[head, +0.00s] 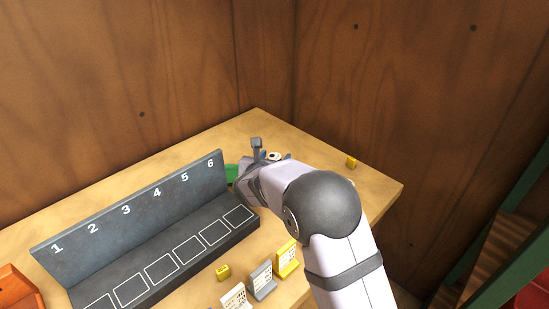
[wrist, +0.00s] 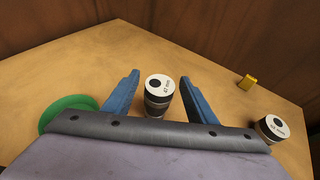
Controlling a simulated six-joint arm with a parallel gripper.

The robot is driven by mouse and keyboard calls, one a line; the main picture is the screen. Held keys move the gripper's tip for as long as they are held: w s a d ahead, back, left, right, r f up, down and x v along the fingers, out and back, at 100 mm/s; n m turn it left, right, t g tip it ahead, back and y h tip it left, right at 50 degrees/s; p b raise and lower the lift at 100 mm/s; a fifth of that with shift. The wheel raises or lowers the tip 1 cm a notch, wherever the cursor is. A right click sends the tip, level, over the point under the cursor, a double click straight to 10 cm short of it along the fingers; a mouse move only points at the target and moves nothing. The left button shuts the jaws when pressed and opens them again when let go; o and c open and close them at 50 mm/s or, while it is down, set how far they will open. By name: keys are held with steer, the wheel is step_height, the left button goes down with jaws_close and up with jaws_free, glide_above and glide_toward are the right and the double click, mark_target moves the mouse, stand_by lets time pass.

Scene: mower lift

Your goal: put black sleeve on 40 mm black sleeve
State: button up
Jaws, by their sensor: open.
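My gripper (wrist: 160,75) is open, with its two blue fingers on either side of a short cylinder (wrist: 158,92). This cylinder stands upright, with a dark body and a white top bearing a black dot and small print. Gaps show between it and both fingers. A second cylinder with a similar white top (wrist: 273,127) stands to the right, outside the fingers, its lower part partly hidden by my gripper. I cannot read which one is the 40 mm sleeve. In the head view one white top (head: 275,156) shows beyond my arm; the rest is hidden.
A green disc (wrist: 62,108) lies left of my gripper. A small yellow block (wrist: 247,82) sits at the back right. A dark rack (head: 150,215) numbered 1 to 6 has empty marked squares. Small cards (head: 262,280) and an orange bin (head: 17,290) are near the front. Wooden walls close the back.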

steer(key=shift+r, duration=0.2)
steer(key=shift+s+a, duration=0.15)
steer(key=shift+s, duration=0.15)
steer(key=b+v, duration=0.1)
steer(key=v, duration=1)
steer(key=shift+s, duration=0.2)
